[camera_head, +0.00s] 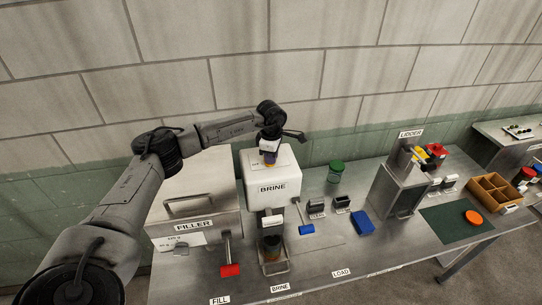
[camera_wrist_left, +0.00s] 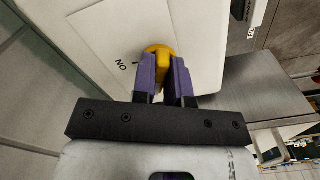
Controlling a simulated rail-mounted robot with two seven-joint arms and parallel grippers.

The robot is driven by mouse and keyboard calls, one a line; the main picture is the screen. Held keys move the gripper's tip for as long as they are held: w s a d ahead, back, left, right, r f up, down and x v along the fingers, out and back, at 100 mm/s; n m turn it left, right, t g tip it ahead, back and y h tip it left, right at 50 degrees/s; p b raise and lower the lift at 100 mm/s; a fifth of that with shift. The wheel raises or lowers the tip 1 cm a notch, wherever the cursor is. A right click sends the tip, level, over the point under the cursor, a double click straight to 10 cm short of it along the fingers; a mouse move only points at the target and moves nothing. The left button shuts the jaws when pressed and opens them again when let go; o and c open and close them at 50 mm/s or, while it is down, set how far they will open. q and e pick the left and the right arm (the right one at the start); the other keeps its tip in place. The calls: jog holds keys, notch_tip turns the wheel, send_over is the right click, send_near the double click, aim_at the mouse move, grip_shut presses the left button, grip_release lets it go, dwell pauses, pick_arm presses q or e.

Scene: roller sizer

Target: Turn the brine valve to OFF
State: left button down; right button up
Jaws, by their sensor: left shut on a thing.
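The brine unit is a white box labelled BRINE (camera_head: 283,178) in the middle of the bench. My left gripper (camera_head: 269,157) points down onto its top. In the left wrist view the purple fingers of this gripper (camera_wrist_left: 165,75) are shut on the yellow brine valve handle (camera_wrist_left: 160,50). A white plate (camera_wrist_left: 112,42) marked ON lies beside the handle. Any OFF mark is hidden. The fingers cover part of the handle, so its exact setting cannot be told. My right gripper is in neither view.
The FILLER box (camera_head: 196,197) stands left of the brine unit, with a red-handled lever (camera_head: 230,269) in front. A dark jar (camera_head: 272,247) is below the brine unit. A blue-handled lever (camera_head: 306,229), green-lidded jar (camera_head: 336,170) and blue block (camera_head: 363,222) stand to the right.

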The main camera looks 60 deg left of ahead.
pick_arm(q)
jog(key=n, duration=0.4)
jog(key=shift+r, duration=0.1)
jog(key=shift+n, duration=0.4)
dwell(0.3)
jog(key=c, duration=1.1)
grip_release()
jog(key=shift+a, duration=0.1)
jog(key=shift+c, duration=0.2)
jog(key=shift+r, duration=0.45)
notch_tip(320, 180, up, 13)
jog(key=b, duration=0.2)
